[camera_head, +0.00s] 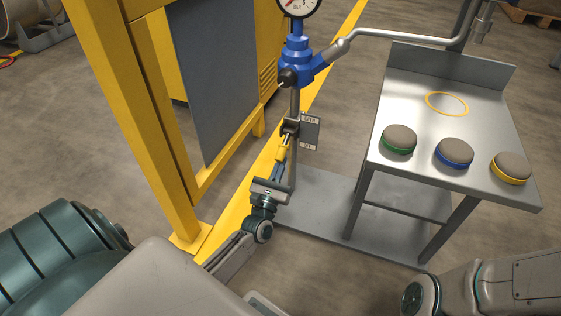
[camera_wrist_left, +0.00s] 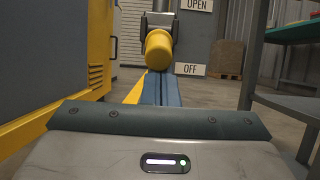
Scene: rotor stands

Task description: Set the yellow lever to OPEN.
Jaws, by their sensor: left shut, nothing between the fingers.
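The yellow lever (camera_head: 282,149) is mounted on a grey post below the blue valve body. In the left wrist view its round yellow end (camera_wrist_left: 159,50) faces me, at a height between the OPEN label (camera_wrist_left: 197,4) and the OFF label (camera_wrist_left: 191,70). In the head view the OPEN label (camera_head: 309,120) is above and the OFF label (camera_head: 306,146) below. My left gripper (camera_head: 279,170) is shut and empty, its blue fingers (camera_wrist_left: 160,88) pointing at the lever just below its end. I cannot tell whether they touch it. My right gripper is out of view.
The blue valve (camera_head: 297,62) with a gauge (camera_head: 298,3) and a grey pipe (camera_head: 400,36) stands above. A yellow frame (camera_head: 165,110) is close on the left. A steel table (camera_head: 430,105) with green, blue and yellow-rimmed discs (camera_head: 454,153) stands right.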

